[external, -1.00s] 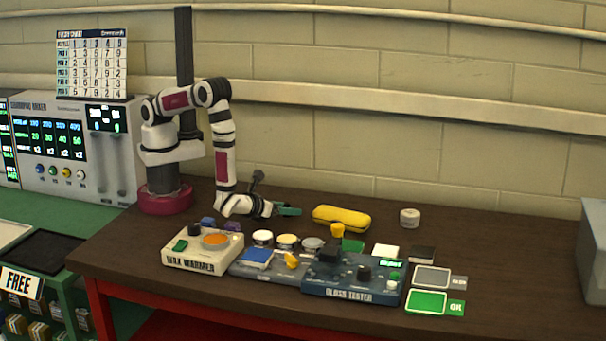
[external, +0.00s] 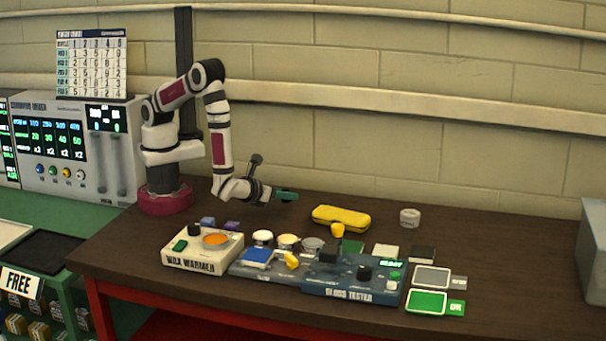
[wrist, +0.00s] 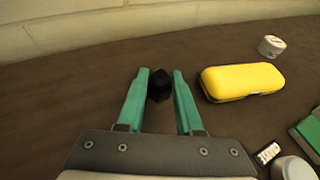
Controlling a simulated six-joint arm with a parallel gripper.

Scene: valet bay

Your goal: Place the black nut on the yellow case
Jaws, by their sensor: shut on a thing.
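The black nut (wrist: 160,85) is between the two green fingers of my gripper (wrist: 160,78) in the wrist view, near their tips. My gripper is shut on it. In the external view my gripper (external: 287,195) is above the table, to the left of the yellow case, and the nut cannot be made out there. The yellow case (external: 341,218) lies closed on the table. It also shows in the wrist view (wrist: 242,80), to the right of my gripper and apart from it. Nothing is seen on its top.
A round whitish tin (external: 409,217) stands right of the case. In front are the wax warmer (external: 201,252), the gloss tester (external: 350,280), several small jars, and green and grey pads. The table behind and left of the case is clear up to the wall.

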